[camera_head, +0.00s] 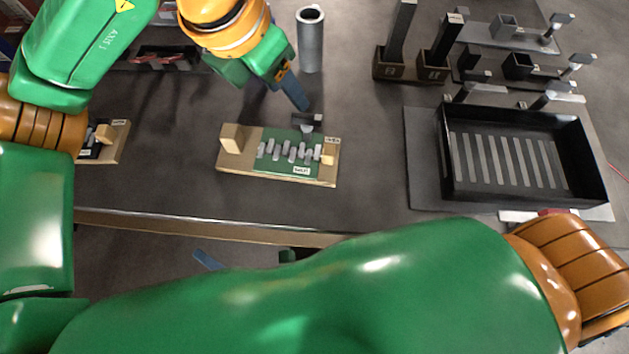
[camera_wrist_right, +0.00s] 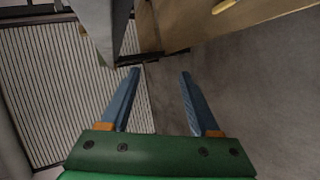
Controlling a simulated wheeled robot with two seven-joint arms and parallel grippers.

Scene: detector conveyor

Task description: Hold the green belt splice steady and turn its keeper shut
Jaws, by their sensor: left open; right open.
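The green belt splice (camera_head: 287,166) lies on a wooden board (camera_head: 230,168) on the bench, with a row of grey lacing pieces across it. A dark grey keeper (camera_head: 306,119) sticks up at its far edge; I cannot tell its exact angle. A wooden block stands at each end of the board. My left gripper (camera_head: 300,105) is open, its blue fingertips just above and behind the keeper; contact is unclear. My right gripper (camera_head: 207,259) is low, in front of the bench edge, mostly hidden by my arm. The right wrist view shows it open and empty (camera_wrist_right: 160,73).
Another board with a dark splice (camera_head: 108,141) lies at left, partly behind my arm. A grey cylinder (camera_head: 311,42) stands behind the splice. A black slatted tray (camera_head: 522,190) and several dark holders (camera_head: 433,72) are at right. The bench edge (camera_head: 200,226) lies above my right gripper.

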